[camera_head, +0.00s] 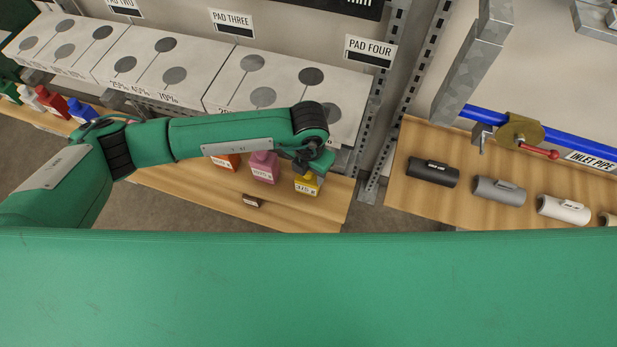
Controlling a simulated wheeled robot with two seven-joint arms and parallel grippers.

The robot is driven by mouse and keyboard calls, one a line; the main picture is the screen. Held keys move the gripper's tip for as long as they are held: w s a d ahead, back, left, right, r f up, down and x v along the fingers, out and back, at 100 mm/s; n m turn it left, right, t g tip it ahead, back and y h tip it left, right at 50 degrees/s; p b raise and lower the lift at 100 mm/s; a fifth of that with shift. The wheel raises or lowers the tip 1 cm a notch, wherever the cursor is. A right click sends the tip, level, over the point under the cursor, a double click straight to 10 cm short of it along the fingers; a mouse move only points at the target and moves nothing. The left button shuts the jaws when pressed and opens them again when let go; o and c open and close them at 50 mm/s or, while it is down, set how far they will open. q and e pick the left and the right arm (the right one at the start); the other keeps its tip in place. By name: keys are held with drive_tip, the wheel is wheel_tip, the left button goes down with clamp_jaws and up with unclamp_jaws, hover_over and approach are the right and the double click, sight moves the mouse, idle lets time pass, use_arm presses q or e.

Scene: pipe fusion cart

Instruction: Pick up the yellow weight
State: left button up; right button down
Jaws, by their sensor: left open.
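The yellow weight (307,186) stands on the wooden shelf near its right end, below the pad four box, with a small label on its front. My left gripper (310,172) is at the end of my green left arm, directly over the top of the yellow weight. Its fingers are dark and partly hidden by the wrist, and they are open around or just above the weight's top; I cannot tell if they touch it. My right gripper is not in view.
A pink weight (264,167) stands just left of the yellow one, and an orange weight (226,161) beyond it, partly behind my arm. Blue, red and white weights stand far left. A metal post (373,150) and a second shelf with pipe pieces (500,191) are to the right.

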use_arm(q)
clamp_jaws()
drive_tip(key=shift+r, duration=0.15)
